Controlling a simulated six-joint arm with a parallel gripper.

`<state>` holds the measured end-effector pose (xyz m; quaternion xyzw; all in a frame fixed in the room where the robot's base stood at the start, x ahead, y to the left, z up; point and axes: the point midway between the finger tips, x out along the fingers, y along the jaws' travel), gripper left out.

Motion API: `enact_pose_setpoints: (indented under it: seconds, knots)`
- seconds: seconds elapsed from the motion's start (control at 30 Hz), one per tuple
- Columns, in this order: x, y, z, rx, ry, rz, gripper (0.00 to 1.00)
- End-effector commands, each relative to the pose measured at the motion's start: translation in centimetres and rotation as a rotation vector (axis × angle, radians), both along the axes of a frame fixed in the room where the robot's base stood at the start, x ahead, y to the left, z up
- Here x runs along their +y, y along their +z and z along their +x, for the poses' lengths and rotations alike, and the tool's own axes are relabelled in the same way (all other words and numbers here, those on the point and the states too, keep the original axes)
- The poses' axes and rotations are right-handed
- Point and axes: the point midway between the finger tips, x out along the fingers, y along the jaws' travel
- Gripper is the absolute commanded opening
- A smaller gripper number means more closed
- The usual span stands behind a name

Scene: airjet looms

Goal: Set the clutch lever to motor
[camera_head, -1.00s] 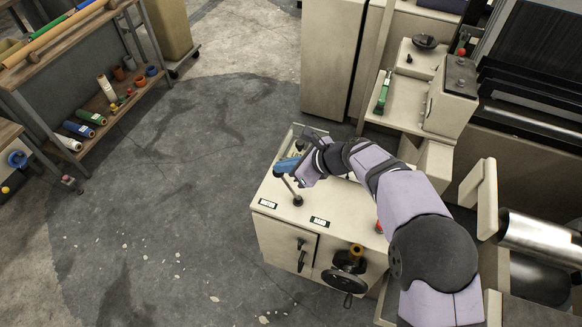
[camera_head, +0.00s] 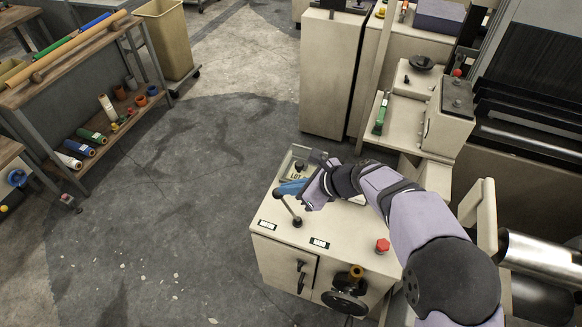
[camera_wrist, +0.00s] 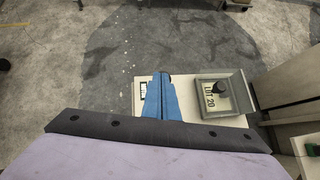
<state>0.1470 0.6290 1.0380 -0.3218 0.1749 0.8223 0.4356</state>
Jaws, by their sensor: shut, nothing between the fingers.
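The clutch lever (camera_head: 288,206) is a thin metal rod rising from a round black base (camera_head: 297,222) on the cream cabinet top. It tilts up to the left, towards a small plate (camera_head: 267,225) near the left edge; a second plate (camera_head: 319,243) lies right of the base. Their lettering is too small to read surely. My gripper (camera_head: 284,189) has blue fingers, shut and empty, beside the lever's upper end. I cannot tell whether they touch it. In the wrist view the shut fingers (camera_wrist: 161,95) cover part of the cabinet top, and the lever cannot be made out.
A clear-walled tray marked LOT 20 (camera_wrist: 222,95) sits on the cabinet's back part. A red button (camera_head: 382,245) is at the right of the top. A handwheel (camera_head: 345,300) is on the front. A tall cream cabinet (camera_head: 330,75) stands behind; the floor to the left is open.

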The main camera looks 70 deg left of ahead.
Motion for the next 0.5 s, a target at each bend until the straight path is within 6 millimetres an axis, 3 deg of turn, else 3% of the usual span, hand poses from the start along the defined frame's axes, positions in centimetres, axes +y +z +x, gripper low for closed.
enact_pose_setpoints:
  seconds: [0.5]
  knots:
    - [-1.7, 8.8, 0.1, -0.003, -0.001, 0.007, 0.0]
